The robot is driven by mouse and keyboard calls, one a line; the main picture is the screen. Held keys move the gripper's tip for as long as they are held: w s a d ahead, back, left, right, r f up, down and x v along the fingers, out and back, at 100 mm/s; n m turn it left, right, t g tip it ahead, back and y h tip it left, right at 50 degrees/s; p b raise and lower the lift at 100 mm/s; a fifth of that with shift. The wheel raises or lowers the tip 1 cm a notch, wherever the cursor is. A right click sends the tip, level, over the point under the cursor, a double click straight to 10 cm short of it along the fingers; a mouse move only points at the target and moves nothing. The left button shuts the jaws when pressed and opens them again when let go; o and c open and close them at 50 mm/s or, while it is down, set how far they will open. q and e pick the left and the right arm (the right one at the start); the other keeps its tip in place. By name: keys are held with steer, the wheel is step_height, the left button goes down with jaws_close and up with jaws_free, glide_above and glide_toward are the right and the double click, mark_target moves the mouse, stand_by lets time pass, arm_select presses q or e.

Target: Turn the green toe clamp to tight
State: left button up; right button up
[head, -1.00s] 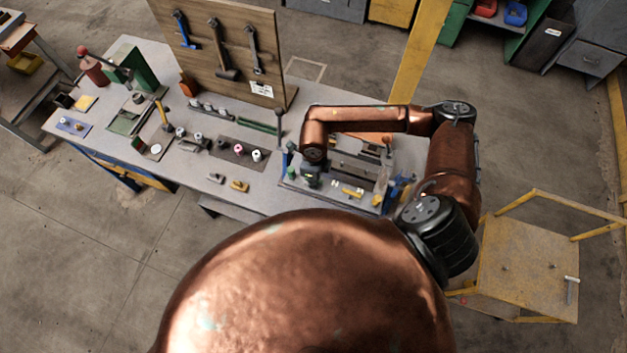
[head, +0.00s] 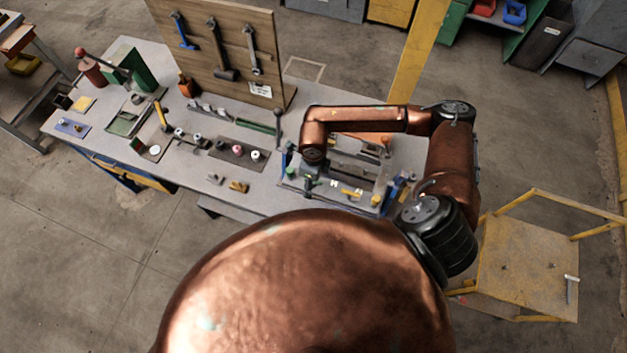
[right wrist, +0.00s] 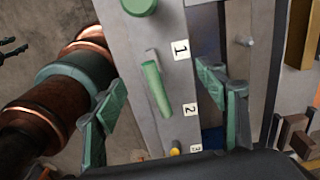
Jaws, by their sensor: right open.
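The green toe clamp's handle (right wrist: 157,88) shows in the right wrist view as a short green bar on a grey metal strip, tilted slightly, beside the "1" label and above the "2" label. My right gripper (right wrist: 162,80) is open, its two green fingers on either side of the handle with clear gaps. I cannot tell how far above the handle the fingertips are. In the head view my right gripper (head: 310,183) is small and points down over the left part of the fixture (head: 345,203). My left gripper is not in view.
A yellow part (right wrist: 175,150) lies near the "3" label, and a round green knob (right wrist: 139,5) is above the handle. Small parts stand on the workbench (head: 215,165) left of the fixture. A wooden tool board (head: 235,90) stands behind. A yellow-framed cart (head: 525,275) is at right.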

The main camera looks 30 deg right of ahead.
steer(key=shift+o, duration=0.2)
steer(key=shift+r, duration=0.1)
step_height(320, 180, up, 12)
stand_by(0.5)
